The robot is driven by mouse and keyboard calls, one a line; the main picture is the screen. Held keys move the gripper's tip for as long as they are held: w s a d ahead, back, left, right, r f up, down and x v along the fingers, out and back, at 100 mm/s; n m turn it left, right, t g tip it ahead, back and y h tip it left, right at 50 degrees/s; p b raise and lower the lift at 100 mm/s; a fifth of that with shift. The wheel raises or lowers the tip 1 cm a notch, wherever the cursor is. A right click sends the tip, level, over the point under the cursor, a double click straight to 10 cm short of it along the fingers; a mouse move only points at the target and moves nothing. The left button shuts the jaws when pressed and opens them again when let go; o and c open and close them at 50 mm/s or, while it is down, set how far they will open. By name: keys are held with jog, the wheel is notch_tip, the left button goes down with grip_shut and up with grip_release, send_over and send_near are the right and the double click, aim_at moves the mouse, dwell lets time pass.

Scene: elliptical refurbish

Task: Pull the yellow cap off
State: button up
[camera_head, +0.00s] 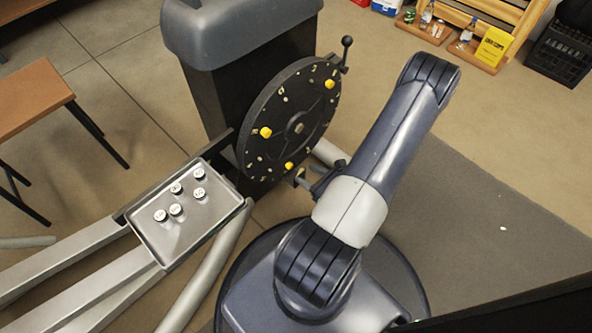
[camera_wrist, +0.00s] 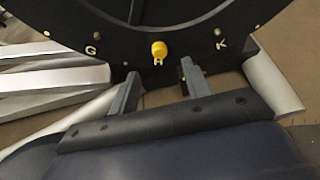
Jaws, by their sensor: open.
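Three yellow caps sit on the face of a black disc (camera_head: 275,105): an upper right cap (camera_head: 330,84), a left cap (camera_head: 265,132) and a lower cap (camera_head: 289,165). In the wrist view one yellow cap (camera_wrist: 159,50) is on the disc above the letter H, between the letters G and K. My gripper (camera_wrist: 158,82) is open and empty, with its two fingers apart below this cap and a gap to it. In the head view my gripper (camera_head: 305,182) is near the lower edge of the disc, partly hidden by my arm.
A metal tray (camera_head: 215,215) with several white-topped pegs stands left of the disc on grey rails. A brown stool (camera_head: 35,95) is at far left. Wooden racks (camera_head: 480,55) and a black crate (camera_head: 562,50) are at the back right.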

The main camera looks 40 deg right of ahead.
aim_at(291, 167)
jog(key=shift+b+x, duration=0.9)
jog(key=shift+x, duration=2.4)
grip_shut()
